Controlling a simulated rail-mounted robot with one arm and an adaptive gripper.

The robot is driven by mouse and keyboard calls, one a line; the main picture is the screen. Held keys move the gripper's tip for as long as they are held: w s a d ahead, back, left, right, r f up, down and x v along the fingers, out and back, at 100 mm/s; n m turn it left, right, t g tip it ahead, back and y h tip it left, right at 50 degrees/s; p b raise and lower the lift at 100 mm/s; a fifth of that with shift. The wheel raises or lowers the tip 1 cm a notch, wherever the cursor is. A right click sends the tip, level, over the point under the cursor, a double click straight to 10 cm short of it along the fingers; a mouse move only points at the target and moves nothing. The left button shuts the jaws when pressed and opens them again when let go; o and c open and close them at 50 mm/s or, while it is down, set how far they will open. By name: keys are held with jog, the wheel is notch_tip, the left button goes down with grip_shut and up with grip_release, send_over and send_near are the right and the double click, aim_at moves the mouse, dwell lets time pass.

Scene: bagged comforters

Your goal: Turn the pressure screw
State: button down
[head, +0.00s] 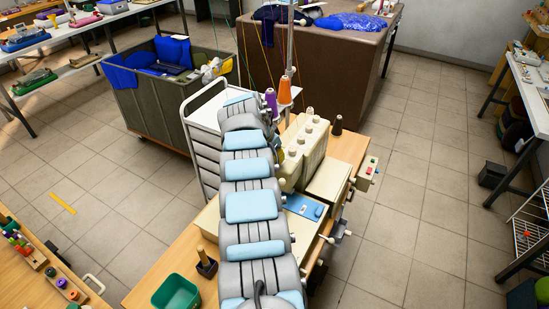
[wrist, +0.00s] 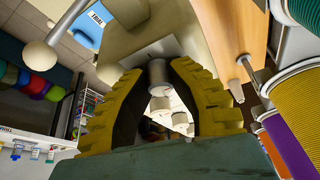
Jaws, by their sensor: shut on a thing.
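The cream sewing machine (head: 308,145) stands on a wooden table, partly covered by my grey and blue arm in the head view. In the wrist view, the yellow, black-padded fingers of my gripper (wrist: 159,74) sit on either side of a small metallic cylindrical screw (wrist: 157,70) at a pale plate of the machine. The fingers are closed around it near their tips. Pale round knobs (wrist: 160,104) show between the fingers, beyond the screw. My gripper and the screw are hidden in the head view.
Orange (head: 285,91) and purple (head: 270,102) thread cones stand behind the machine. A green bin (head: 176,296) sits at the table's front left. A grey cart (head: 160,105) stands behind. Large thread spools (wrist: 298,98) are close on the right in the wrist view.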

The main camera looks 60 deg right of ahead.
jog(key=shift+f, duration=0.1)
jog(key=c, duration=0.9)
grip_release()
jog(key=shift+c, duration=0.2)
jog(key=v, duration=1.2)
